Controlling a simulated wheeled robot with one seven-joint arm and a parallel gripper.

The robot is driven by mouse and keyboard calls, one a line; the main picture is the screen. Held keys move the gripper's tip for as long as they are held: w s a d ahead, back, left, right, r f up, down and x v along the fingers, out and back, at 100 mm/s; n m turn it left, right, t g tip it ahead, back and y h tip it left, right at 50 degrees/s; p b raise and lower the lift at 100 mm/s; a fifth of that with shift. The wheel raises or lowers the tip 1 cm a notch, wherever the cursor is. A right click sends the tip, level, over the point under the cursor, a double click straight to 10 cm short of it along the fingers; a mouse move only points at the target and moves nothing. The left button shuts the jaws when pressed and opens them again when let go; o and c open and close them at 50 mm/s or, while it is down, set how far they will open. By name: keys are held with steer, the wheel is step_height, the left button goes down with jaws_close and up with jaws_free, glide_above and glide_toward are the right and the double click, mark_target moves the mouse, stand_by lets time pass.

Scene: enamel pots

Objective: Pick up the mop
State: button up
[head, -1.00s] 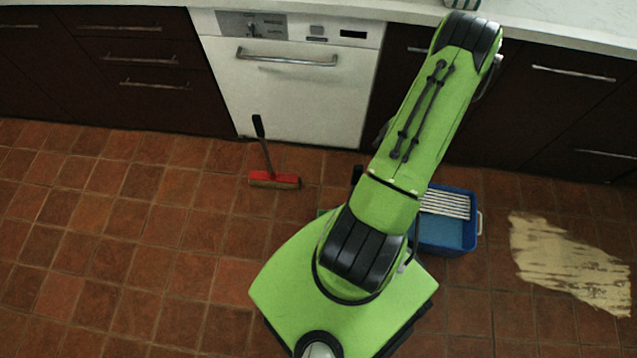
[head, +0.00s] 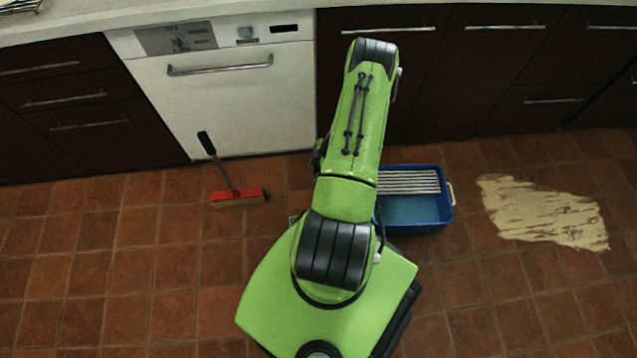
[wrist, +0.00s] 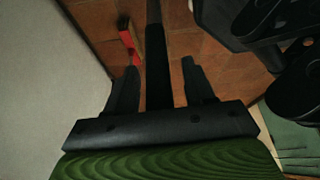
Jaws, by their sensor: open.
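A dark handle (wrist: 157,60) with a black grip and a thinner grey rod, which I take as the mop's, runs up between my fingers in the wrist view. My gripper (wrist: 158,78) is open, one black finger on each side of it. I cannot tell whether either finger touches the handle. The mop's lower end is out of the wrist view. In the head view my green arm hides most of that spot. Only a small green patch (head: 293,219), perhaps the mop head, shows on the floor left of my arm.
A red brush (head: 238,197) with its own handle leans at the white dishwasher (head: 230,95); its red head also shows in the wrist view (wrist: 129,42). A blue bucket (head: 412,213) stands right of my arm. A pale spill (head: 545,212) lies farther right. The left floor is clear.

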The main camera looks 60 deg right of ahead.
steer(key=shift+r, duration=0.1)
jaws_close()
stand_by(0.3)
